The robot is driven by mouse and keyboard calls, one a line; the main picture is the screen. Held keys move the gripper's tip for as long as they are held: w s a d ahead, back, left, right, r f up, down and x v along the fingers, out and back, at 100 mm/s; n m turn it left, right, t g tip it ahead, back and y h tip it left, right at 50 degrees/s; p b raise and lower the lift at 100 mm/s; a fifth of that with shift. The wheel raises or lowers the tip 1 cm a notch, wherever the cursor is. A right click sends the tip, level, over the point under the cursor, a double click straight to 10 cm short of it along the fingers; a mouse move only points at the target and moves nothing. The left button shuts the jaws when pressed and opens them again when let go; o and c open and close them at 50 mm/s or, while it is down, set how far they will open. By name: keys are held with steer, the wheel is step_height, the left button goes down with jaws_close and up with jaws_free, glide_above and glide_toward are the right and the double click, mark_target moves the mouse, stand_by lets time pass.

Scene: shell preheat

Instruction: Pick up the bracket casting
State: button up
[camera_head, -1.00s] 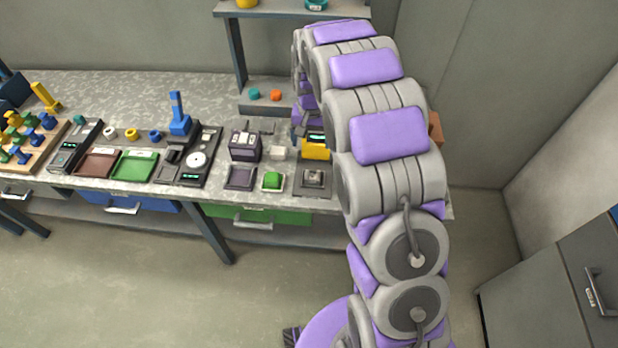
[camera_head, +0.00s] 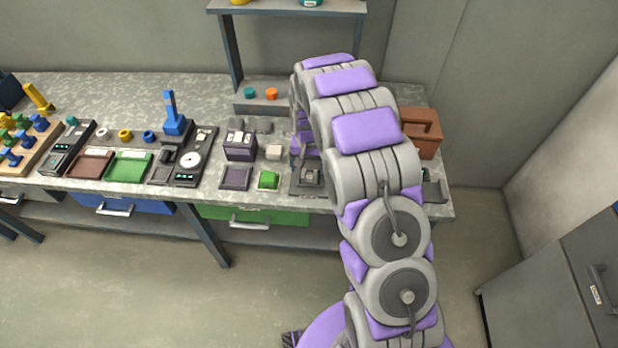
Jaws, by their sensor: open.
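A small grey metal piece, which looks like the bracket casting (camera_head: 311,176), sits on a dark square plate (camera_head: 299,190) near the front edge of the bench. My arm arches over the bench from the right and comes down behind this piece. My gripper (camera_head: 301,158) is at the arm's far end, small and partly hidden by my own arm links. It is open, and it appears above and just behind the casting. I cannot tell the exact gap between them.
A brown box (camera_head: 421,133) stands right of my arm. A shelf (camera_head: 290,9) rises behind.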

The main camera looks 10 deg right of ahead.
mark_target(309, 179)
step_height(309, 179, down, 5)
steer(key=shift+w+d+r+b, duration=0.1)
steer(key=shift+d+r+b, duration=0.05)
steer(key=shift+b, duration=0.6)
steer(key=c, duration=1.3)
steer(key=shift+r, duration=0.1)
